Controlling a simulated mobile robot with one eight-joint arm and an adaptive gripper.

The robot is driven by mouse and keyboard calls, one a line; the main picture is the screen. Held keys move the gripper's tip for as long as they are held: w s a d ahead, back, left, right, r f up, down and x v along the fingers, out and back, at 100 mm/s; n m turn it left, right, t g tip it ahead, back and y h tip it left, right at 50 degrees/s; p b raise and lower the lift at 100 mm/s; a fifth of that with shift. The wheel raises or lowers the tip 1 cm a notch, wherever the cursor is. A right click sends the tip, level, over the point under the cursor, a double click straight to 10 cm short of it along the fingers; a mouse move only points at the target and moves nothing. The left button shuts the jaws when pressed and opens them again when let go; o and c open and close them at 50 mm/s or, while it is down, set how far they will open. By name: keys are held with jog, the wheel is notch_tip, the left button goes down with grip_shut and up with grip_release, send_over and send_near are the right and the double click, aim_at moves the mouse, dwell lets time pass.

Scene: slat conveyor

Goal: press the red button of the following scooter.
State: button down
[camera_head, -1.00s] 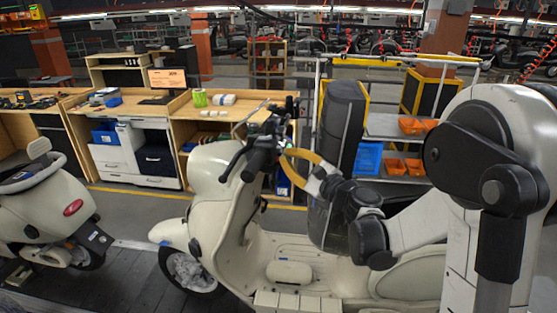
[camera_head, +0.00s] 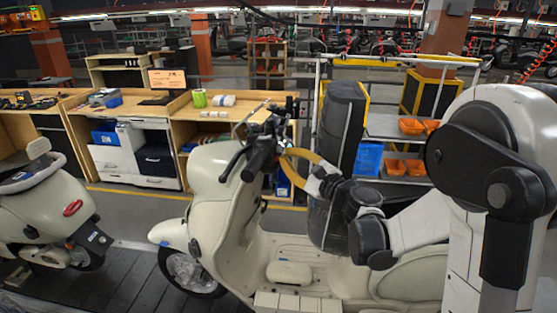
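A cream scooter (camera_head: 212,172) stands side-on in the middle of the view, its front wheel to the left and its dark handlebar (camera_head: 262,150) at the top. A red button cannot be made out on it. My gripper (camera_head: 286,148) is at the end of my arm, right beside the handlebar's near grip and controls. Its fingers are small and overlap the dark controls, so I cannot tell whether they are open or shut, or whether they touch. A second cream scooter (camera_head: 50,205) stands at the left, with a red tail light (camera_head: 73,208).
Wooden workbenches (camera_head: 150,110) with drawers line the back left. A rack (camera_head: 385,130) with blue and orange bins stands behind my arm. A tall dark seat-like item (camera_head: 340,125) stands behind the handlebar. The slat conveyor floor (camera_head: 130,285) is clear between the scooters.

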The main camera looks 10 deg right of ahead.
jog(key=shift+s+d, duration=0.25)
jog(key=shift+d, duration=0.3)
jog(key=shift+s+d+b, duration=0.2)
jog(key=shift+s+d, duration=0.15)
jog(key=shift+d, duration=0.4)
jog(key=shift+s+d+b, duration=0.15)
jog(key=shift+s+d, duration=0.2)
jog(key=shift+d, duration=0.45)
jog(key=shift+s+d+b, duration=0.2)
jog(key=shift+s+d, duration=0.15)
jog(key=shift+d, duration=0.4)
